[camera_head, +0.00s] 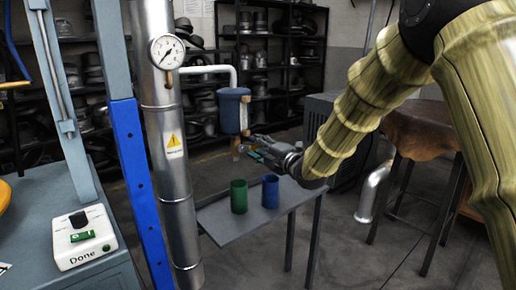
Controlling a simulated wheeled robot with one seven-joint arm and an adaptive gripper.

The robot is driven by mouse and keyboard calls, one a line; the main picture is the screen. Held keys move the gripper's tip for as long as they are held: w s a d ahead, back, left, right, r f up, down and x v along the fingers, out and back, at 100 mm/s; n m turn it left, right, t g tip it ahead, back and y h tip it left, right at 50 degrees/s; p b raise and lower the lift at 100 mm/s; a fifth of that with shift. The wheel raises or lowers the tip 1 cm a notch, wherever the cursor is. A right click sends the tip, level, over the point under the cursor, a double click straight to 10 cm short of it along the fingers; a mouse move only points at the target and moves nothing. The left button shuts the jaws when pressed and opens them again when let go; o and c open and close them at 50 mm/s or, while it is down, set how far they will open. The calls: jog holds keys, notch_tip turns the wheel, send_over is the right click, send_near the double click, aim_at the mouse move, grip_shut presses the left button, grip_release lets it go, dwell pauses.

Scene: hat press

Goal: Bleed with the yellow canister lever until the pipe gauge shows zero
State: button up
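The pipe gauge (167,52) is a round white dial on the tall silver pipe (156,110). A dark needle shows on it, but the figures are too small to read. A blue canister (232,108) hangs to its right on a white side pipe. A small yellow piece at its lower right, perhaps the lever (246,132), is partly hard to make out. My gripper (254,148) reaches in from the right, just below and right of the canister. Its fingers are small and dark, and I cannot tell whether they are open or touch the lever.
A green cup (239,196) and a blue cup (270,191) stand on a grey side table (228,226) below my gripper. A white box marked Done (84,238) sits at left. A blue post (140,190) stands before the pipe. A brown-topped stool (418,136) is at right.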

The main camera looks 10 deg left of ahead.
jog(key=v, duration=1.2)
